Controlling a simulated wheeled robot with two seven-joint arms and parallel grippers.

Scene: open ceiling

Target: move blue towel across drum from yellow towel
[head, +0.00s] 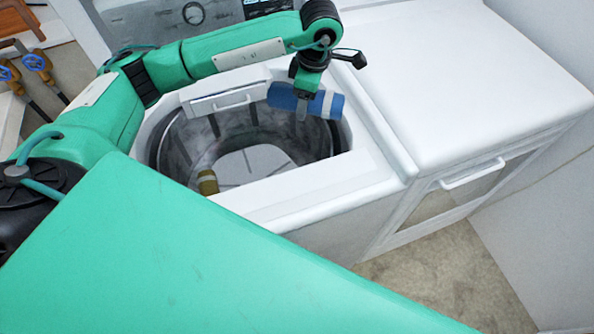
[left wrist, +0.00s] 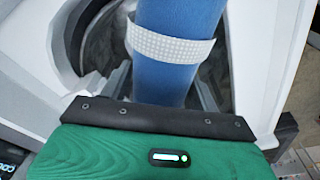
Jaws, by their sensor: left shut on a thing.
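My left gripper (head: 304,98) is shut on the rolled blue towel (head: 330,104), which has a pale band around it. It holds the towel above the back right part of the washer drum's opening. In the left wrist view the blue towel (left wrist: 170,75) stands out beyond the gripper, with the drum (left wrist: 90,35) behind it. The yellow towel (head: 208,182) lies low in the drum (head: 172,150) at its front left, partly hidden by the rim. My right gripper does not show.
The open top-loading washer (head: 310,195) has a raised control panel (head: 170,18) at the back. A closed white machine (head: 465,85) with a handle stands to its right. Free floor (head: 430,265) shows in front. Blue-handled tools (head: 38,62) are at far left.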

